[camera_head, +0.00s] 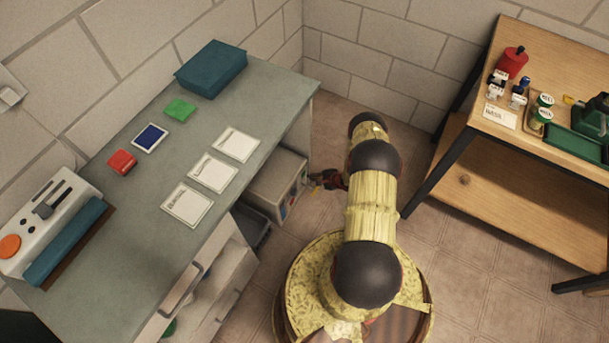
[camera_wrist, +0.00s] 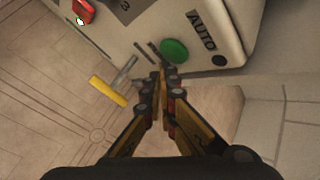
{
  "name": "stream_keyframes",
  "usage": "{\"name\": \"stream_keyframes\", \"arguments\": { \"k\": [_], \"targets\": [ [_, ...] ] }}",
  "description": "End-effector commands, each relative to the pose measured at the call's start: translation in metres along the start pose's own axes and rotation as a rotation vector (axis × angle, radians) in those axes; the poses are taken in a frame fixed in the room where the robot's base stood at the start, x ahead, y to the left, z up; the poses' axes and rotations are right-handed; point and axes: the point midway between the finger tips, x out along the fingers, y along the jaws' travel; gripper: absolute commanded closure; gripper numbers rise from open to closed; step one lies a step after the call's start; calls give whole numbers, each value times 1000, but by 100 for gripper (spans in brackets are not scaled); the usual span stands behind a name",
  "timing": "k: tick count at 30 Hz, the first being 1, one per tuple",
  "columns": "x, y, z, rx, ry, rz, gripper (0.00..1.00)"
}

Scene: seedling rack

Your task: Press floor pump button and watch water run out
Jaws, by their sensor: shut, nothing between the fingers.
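The floor pump is a pale box (camera_head: 278,185) low beside the grey-green bench. In the wrist view its face (camera_wrist: 140,22) carries a round green button (camera_wrist: 174,50), a label "AUTO" and a red switch (camera_wrist: 83,10). My gripper (camera_wrist: 161,70) is shut and empty, its fingertips just below and left of the green button in the picture. I cannot tell whether they touch the pump. In the head view my gripper (camera_head: 325,180) is at the box's right side, small and partly hidden by my arm.
A yellow-handled lever (camera_wrist: 108,90) sticks out beside the pump face, left of my fingers. The bench (camera_head: 150,210) stands over the pump's left, with cards and a blue box (camera_head: 211,66) on top. A wooden rack (camera_head: 500,190) stands right. Tiled floor between is clear.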

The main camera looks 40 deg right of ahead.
Motion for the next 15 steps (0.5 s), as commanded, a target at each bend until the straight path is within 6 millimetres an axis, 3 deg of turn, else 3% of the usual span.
{"name": "stream_keyframes", "arguments": {
  "k": [15],
  "targets": [
    [5,-4,4,-1,-1,0,100]
  ]
}}
